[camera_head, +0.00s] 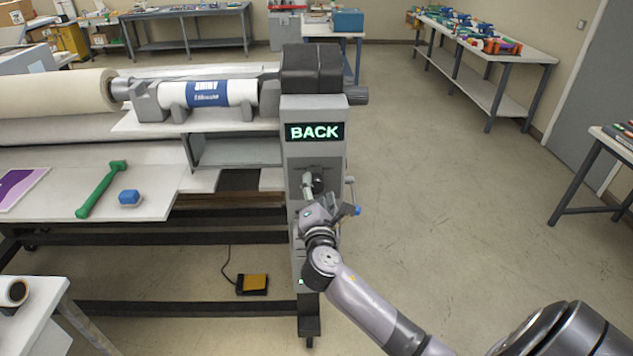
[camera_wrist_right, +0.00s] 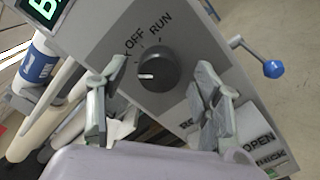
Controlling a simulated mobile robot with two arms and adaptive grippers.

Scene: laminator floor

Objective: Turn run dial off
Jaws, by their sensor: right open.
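The run dial (camera_wrist_right: 158,68) is a round black knob on the grey control panel (camera_head: 322,125) of the laminator. In the right wrist view its white mark points left, toward a label mostly hidden behind a finger, with only a K showing. The OFF and RUN labels stand above the dial. A lit display (camera_head: 314,132) reads BACK in green. My right gripper (camera_wrist_right: 158,98) is open, its two fingers on either side of and below the dial, apart from it. In the head view the right gripper (camera_head: 311,194) partly covers the dial. My left gripper is not in view.
A lever with a blue ball (camera_wrist_right: 272,68) sticks out right of the panel. An OPEN label (camera_wrist_right: 257,141) is lower on the panel.

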